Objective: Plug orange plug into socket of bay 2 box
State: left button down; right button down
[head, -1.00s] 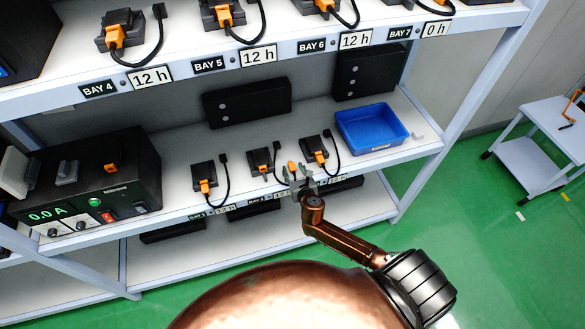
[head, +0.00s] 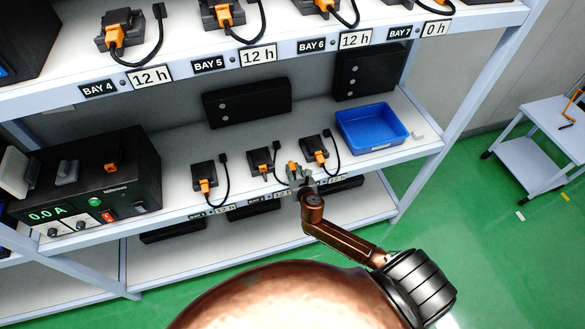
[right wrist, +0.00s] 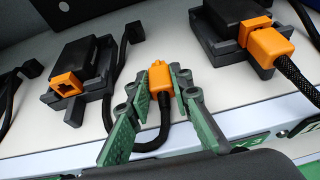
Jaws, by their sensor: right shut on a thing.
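The orange plug (right wrist: 160,75) stands between the green fingers of my right gripper (right wrist: 160,105), which is shut on it. The head view shows this gripper (head: 298,174) at the shelf's front, right of the bay 2 box. A black cable (right wrist: 160,133) runs from the plug down and to the left. The bay 2 box (head: 259,158) is black and sits on the middle shelf. In the right wrist view the box (right wrist: 85,62) is left of the plug, and its orange socket (right wrist: 67,84) is empty and faces the front. My left gripper is out of view.
Another black box (head: 311,146) with an orange plug in it stands close on the right, and one (head: 204,174) on the left. A blue bin (head: 370,127) is farther right. A power unit (head: 85,180) is at the left. The shelf above overhangs.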

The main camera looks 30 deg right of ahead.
aim_at(293, 169)
jog(key=shift+r, duration=0.5)
notch_tip(293, 169, up, 3)
jog(key=shift+f, duration=0.1)
jog(key=s+a+r, duration=0.3)
jog(key=s+r, duration=0.1)
jog(key=s, duration=0.2)
jog(key=s+a+r, duration=0.3)
jog(key=s+r, duration=0.2)
jog(key=s, duration=0.1)
jog(key=shift+s+a+r+p, duration=0.15)
jog(key=shift+s+a+p, duration=0.1)
jog(key=shift+p, duration=0.15)
jog(key=c, duration=2.3)
grip_release()
grip_shut()
